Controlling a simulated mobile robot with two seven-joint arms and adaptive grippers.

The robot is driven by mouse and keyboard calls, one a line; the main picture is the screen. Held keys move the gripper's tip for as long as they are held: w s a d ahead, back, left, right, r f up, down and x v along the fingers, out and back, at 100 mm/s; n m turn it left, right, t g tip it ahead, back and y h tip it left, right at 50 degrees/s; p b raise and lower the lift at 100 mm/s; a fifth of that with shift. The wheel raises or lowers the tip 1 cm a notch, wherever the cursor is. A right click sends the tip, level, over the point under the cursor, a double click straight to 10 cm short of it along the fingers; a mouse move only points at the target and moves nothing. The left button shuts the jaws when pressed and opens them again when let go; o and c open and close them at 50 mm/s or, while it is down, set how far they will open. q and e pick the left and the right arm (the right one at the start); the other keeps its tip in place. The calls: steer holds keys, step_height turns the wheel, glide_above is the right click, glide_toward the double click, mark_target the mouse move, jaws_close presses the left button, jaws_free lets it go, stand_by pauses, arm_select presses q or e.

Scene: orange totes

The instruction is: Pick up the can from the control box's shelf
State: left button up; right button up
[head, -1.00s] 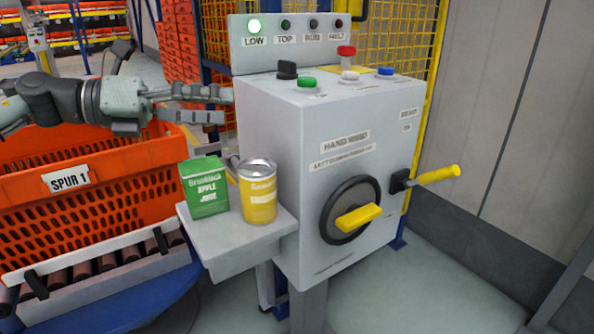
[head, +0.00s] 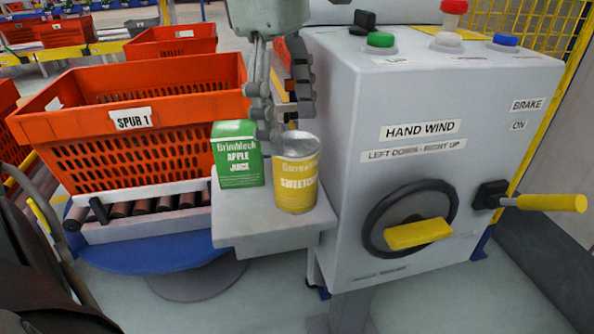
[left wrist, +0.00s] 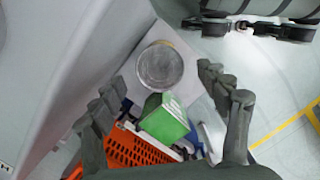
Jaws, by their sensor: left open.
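The yellow can (head: 297,180) with a silver lid stands upright on the control box's small grey shelf (head: 268,236). A green apple juice carton (head: 237,155) stands just left of it. My left gripper (head: 284,128) points down above the can, its fingertips near the lid. In the left wrist view the can's round lid (left wrist: 160,66) shows ahead between the open fingers (left wrist: 165,92), with the carton (left wrist: 165,118) nearer the palm side. The gripper looks empty. My right gripper is not clearly in view.
The grey control box (head: 400,110) rises right of the shelf, with a black handwheel (head: 378,237) and a yellow-handled lever (head: 545,203). The orange tote (head: 70,165) sits on rollers at the left.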

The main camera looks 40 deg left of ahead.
mark_target(295, 141)
arm_select(q)
steer(key=f, duration=0.3)
steer(key=shift+w+d+f, duration=0.1)
steer(key=shift+d+f, duration=0.15)
steer(key=shift+d, duration=0.1)
steer(key=c, duration=1.5)
steer(key=shift+r, duration=0.1)
steer(key=shift+c, duration=0.2)
